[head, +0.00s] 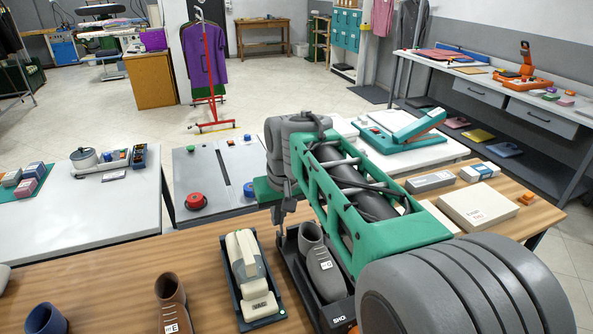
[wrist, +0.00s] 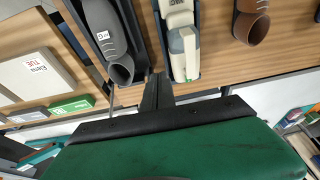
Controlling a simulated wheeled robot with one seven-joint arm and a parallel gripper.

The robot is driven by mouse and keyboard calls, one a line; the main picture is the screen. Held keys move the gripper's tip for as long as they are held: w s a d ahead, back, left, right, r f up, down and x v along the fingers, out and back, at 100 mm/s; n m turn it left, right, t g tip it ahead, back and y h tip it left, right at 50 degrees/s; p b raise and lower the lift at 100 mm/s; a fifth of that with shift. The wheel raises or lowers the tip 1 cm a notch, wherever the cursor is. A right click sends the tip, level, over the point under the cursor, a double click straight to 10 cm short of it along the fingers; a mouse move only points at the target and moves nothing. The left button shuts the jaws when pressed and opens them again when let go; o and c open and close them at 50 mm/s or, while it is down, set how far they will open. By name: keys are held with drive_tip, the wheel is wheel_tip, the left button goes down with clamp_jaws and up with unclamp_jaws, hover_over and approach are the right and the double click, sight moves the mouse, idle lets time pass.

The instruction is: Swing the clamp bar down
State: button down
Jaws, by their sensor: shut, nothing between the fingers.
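A teal device (head: 395,140) stands on the white table behind the wooden bench. In the wrist view the fingers (wrist: 157,78) are together and hold nothing. My arm hides part of the white table near the device.
A cream device in a dark tray (head: 247,275) and a grey boot in a box (head: 320,265) lie close to my gripper. A brown boot (head: 172,300) stands left. A cream box (head: 478,206) lies right. A grey table with a red knob (head: 196,201) is behind.

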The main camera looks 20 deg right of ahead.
drive_tip(key=w+d+r+p, duration=0.1)
drive_tip(key=w+d+p, duration=0.1)
drive_tip(key=w+d, duration=0.4)
drive_tip(key=w+d+r+p, duration=0.2)
drive_tip(key=w+d, duration=0.4)
drive_tip(key=w, duration=0.9)
drive_tip(key=shift+w+d+r+p, duration=0.15)
drive_tip(key=shift+d+r+p, duration=0.15)
drive_tip(key=shift+d+p, duration=0.1)
wheel_tip(320, 180, down, 9)
drive_tip(key=s+p, duration=0.1)
drive_tip(key=p, duration=0.1)
drive_tip(key=shift+s+f, duration=0.15)
drive_tip(key=shift+f, duration=0.05)
drive_tip(key=shift+s+a+f+b, duration=0.1)
drive_tip(key=shift+b, duration=0.5)
